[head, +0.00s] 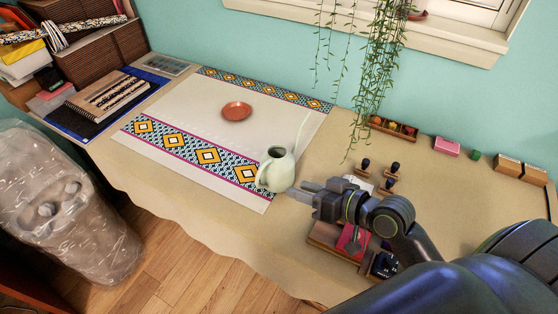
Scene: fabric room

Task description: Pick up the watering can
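The pale green watering can (281,170) stands upright on the table, at the near right corner of the patterned cloth. Its thin spout points up and to the right, and its rounded handle is on the near left side. My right gripper (296,191) reaches in from the right, just beside the can's lower right side. Its fingers look apart with nothing held between them. I cannot tell whether a fingertip touches the can. My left gripper is not in view.
The cloth (215,115) bears a small terracotta saucer (236,111). Stamps (391,173) and small boxes lie by my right arm. A plant (375,60) hangs behind. Books and a notebook (110,95) fill the left end. A plastic-wrapped object (70,220) stands at the table's left front.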

